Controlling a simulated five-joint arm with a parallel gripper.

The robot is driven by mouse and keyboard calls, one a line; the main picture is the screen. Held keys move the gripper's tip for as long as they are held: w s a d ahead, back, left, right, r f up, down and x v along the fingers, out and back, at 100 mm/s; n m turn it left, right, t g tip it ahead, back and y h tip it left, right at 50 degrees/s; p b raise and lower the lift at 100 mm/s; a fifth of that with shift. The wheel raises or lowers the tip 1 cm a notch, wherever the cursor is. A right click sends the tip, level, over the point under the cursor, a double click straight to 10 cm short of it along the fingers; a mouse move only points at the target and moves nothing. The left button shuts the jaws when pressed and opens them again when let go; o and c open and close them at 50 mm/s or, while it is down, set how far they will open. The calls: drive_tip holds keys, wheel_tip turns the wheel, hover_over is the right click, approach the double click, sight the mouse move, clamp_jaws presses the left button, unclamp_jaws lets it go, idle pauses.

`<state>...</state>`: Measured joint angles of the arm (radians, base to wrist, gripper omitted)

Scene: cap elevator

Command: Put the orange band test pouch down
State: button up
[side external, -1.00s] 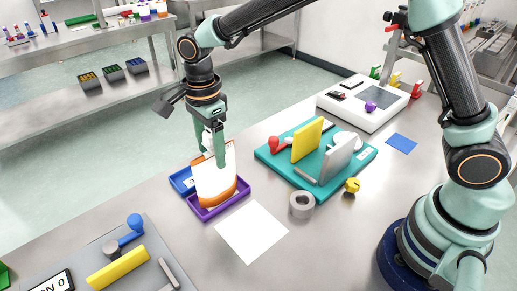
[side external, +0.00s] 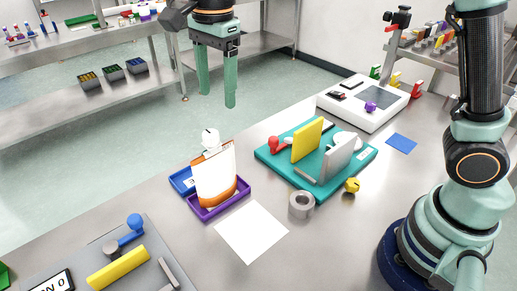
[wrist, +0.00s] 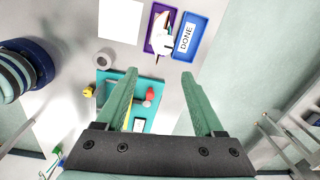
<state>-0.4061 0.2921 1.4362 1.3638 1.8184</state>
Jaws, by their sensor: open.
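The orange band test pouch (side external: 214,175), white with an orange band near its bottom, stands upright in the purple tray (side external: 238,199) in the side view. It also shows from above in the wrist view (wrist: 163,40). A white cap-like piece (side external: 210,138) is at its top. A blue tray (side external: 180,180) lies beside the purple one, marked DONE in the wrist view (wrist: 199,22). My gripper (side external: 216,100) is open and empty, up and away from the pouch. Its two green fingers (wrist: 156,88) are spread apart in the wrist view.
A teal board (side external: 270,158) with a yellow plate and a grey plate stands to the right. A grey ring (side external: 302,204) and a white sheet (side external: 251,232) lie in front. A grey board (side external: 75,262) with a blue-knobbed lever is at front left.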

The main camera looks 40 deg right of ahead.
drive_tip(key=s+d+f+n+t, duration=0.1)
drive_tip(key=s+d+n+t, duration=0.1)
drive_tip(key=s+d+n, duration=0.4)
drive_tip(key=s+d+n+t, duration=0.3)
drive_tip(key=s+d+n, duration=0.3)
drive_tip(key=d+n, duration=0.4)
drive_tip(key=shift+s+d+f, duration=0.35)
drive_tip(key=shift+s+d, duration=0.05)
drive_tip(key=shift+d, duration=0.5)
